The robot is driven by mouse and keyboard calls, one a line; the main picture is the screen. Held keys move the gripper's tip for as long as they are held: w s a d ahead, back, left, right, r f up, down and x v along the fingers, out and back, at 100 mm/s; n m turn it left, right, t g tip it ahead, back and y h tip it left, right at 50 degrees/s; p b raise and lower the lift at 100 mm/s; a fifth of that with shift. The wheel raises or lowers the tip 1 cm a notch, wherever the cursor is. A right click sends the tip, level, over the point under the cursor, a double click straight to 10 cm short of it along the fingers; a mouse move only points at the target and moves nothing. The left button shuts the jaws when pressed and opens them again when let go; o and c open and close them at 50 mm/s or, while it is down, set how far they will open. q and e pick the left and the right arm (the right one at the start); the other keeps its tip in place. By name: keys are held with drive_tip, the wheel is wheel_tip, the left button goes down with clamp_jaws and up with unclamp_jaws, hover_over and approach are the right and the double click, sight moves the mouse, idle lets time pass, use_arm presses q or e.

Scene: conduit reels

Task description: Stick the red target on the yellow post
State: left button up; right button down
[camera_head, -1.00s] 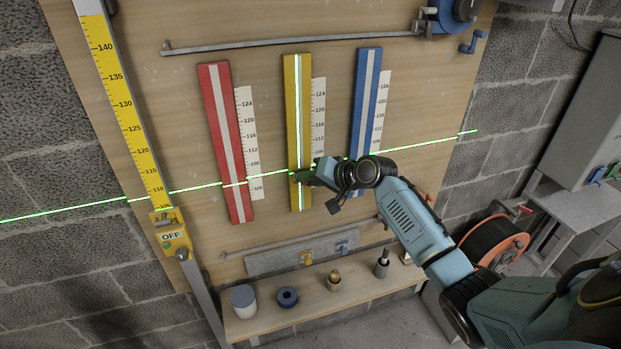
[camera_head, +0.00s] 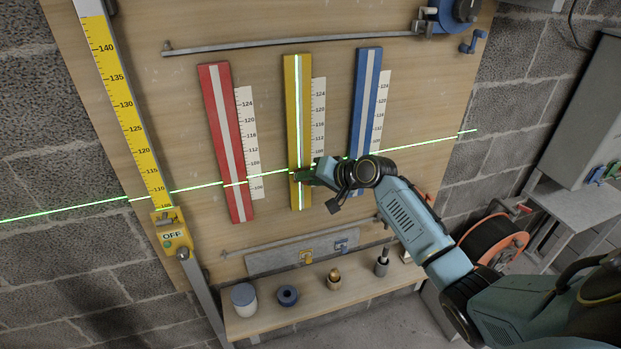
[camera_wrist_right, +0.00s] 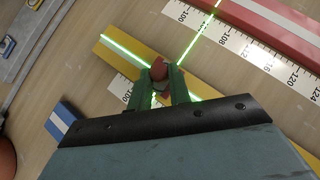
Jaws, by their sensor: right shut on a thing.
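The yellow post (camera_head: 292,92) stands upright on the board between a red and a blue post, with a bright green vertical line down its strip. My right gripper (camera_head: 299,176) is at the lower part of the yellow post. In the right wrist view, my gripper (camera_wrist_right: 165,78) is shut on the red target (camera_wrist_right: 159,70), a small red piece between its fingertips, over the yellow post (camera_wrist_right: 125,58). I cannot tell whether the target touches the post. In the head view the target is hard to make out. My left gripper is not in view.
The red post (camera_head: 214,88) and blue post (camera_head: 367,70) flank the yellow one, with white scales beside them. A green laser line crosses the board. A yellow levelling staff (camera_head: 129,115) with an OFF box (camera_head: 173,238) stands left. A shelf (camera_head: 318,300) below holds small items.

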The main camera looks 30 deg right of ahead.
drive_tip(key=shift+w+d, duration=0.1)
drive_tip(key=shift+w, duration=0.35)
idle(0.6)
drive_tip(key=c, duration=1.2)
unclamp_jaws()
drive_tip(key=shift+o, duration=0.4)
drive_tip(key=o, duration=0.4)
